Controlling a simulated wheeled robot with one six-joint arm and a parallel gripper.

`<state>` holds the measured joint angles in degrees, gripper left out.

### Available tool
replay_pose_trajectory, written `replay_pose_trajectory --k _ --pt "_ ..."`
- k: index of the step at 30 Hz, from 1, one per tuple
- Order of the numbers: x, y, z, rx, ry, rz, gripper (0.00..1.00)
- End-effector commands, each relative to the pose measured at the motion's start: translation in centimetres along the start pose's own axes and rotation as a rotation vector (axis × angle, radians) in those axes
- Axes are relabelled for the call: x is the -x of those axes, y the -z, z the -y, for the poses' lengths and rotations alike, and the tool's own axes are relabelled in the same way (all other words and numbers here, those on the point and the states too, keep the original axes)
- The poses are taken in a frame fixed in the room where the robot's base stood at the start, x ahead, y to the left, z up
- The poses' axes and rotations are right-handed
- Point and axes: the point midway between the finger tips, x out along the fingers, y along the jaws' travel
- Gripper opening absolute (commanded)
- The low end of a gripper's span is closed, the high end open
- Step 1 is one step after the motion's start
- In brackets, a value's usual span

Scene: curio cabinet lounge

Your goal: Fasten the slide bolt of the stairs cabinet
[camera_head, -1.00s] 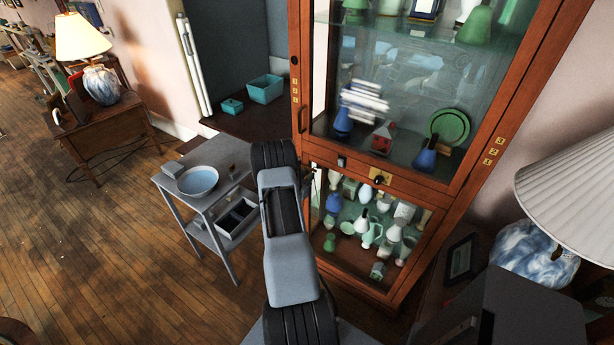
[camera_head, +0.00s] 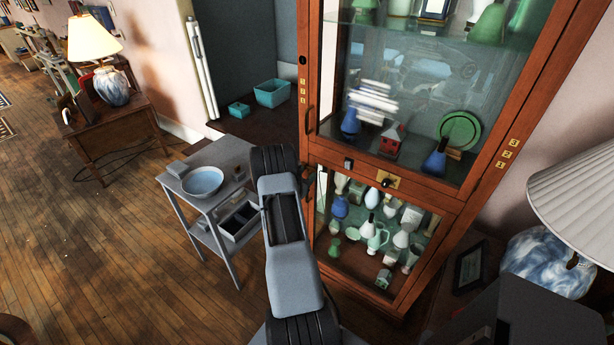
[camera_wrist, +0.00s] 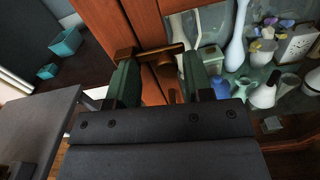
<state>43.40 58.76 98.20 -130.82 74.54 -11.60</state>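The cabinet (camera_head: 313,140) is a tall reddish-brown wooden case with glass doors. A brass plate with a dark knob (camera_head: 387,182) sits on the rail between its upper and lower glass. In the wrist view a bronze-coloured bar fitting (camera_wrist: 150,51) with a stubby end stands out from the cabinet's wooden edge (camera_wrist: 150,88). I cannot tell whether it is the slide bolt or a handle. My gripper (camera_wrist: 160,72) is open, its two green fingers apart on either side of the fitting's lower part. Contact is unclear. In the head view my arm hides the gripper.
A grey side table (camera_head: 212,205) with a blue bowl (camera_head: 202,181) stands left of the cabinet. Teal boxes (camera_head: 271,91) lie on a dark surface behind it. A lamp with a white shade (camera_head: 580,195) stands close on the right. Vases fill the lower case. Floor is clear at left.

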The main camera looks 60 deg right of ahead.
Motion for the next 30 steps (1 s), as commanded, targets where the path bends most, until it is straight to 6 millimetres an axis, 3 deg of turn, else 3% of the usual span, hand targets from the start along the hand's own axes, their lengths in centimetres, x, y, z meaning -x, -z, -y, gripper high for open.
replay_pose_trajectory --k 11,24,30 --pt "0.8 0.1 0.1 0.001 0.002 -0.002 0.49" --pt "9.2 0.1 0.0 0.001 0.000 -0.001 0.49" --pt "12.1 0.1 0.0 0.000 0.001 0.000 0.49"
